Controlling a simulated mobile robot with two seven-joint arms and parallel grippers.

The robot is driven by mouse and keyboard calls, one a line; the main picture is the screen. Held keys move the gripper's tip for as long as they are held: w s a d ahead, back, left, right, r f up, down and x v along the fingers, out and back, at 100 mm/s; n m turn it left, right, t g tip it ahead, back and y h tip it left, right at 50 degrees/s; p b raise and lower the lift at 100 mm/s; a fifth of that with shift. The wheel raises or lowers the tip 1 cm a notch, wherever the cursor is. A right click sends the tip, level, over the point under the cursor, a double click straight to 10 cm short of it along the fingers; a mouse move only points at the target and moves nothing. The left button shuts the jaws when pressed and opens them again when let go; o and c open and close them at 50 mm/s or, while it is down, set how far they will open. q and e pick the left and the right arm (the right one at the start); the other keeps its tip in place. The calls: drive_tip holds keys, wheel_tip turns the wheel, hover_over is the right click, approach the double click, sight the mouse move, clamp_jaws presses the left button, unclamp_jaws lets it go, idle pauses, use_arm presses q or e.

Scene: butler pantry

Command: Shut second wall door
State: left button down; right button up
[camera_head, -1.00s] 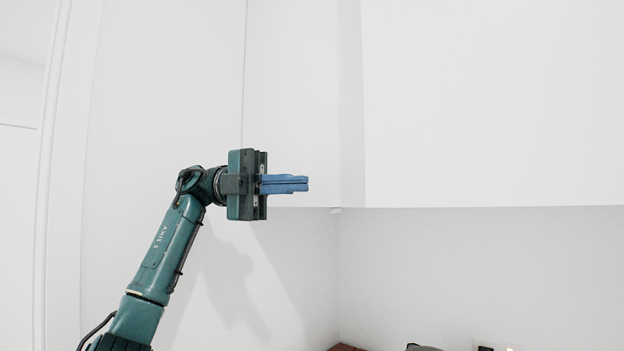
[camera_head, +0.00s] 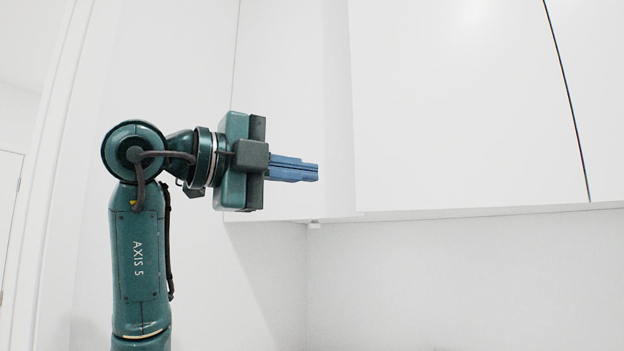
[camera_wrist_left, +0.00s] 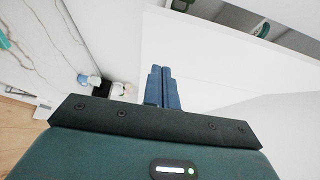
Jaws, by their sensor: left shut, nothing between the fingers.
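White wall-cabinet fronts fill the upper part of the head view. A wide white door panel (camera_head: 450,110) spans the middle right; I cannot tell for certain whether it is the second wall door. My left gripper (camera_head: 318,172) is shut and empty, its blue fingers pointing right across a narrower white cabinet face (camera_head: 285,70), left of the wide panel's left edge. Contact cannot be told. The wrist view also shows the shut left fingers (camera_wrist_left: 163,70) in front of a white panel (camera_wrist_left: 205,65). My right gripper is not in view.
A dark gap separates the wide panel from another white panel (camera_head: 600,90) at right. In the wrist view, a grey recess (camera_wrist_left: 270,30) holding small items shows at upper right. White wall (camera_head: 440,270) below the cabinets looks clear.

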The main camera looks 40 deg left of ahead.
use_arm(q)
drive_tip(key=p, duration=0.2)
approach(372, 187)
drive_tip(key=w+d, duration=0.2)
drive_tip(key=d, duration=0.2)
drive_tip(key=w, duration=0.1)
drive_tip(key=w+a, duration=0.1)
drive_tip(key=shift+w+a+r+p, duration=0.15)
drive_tip(key=shift+w+p, duration=0.15)
drive_tip(key=shift+w+a, duration=0.3)
drive_tip(key=shift+w, duration=0.2)
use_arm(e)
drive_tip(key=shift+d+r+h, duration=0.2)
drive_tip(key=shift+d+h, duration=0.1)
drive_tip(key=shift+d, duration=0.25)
use_arm(q)
drive_tip(key=shift+a, duration=0.1)
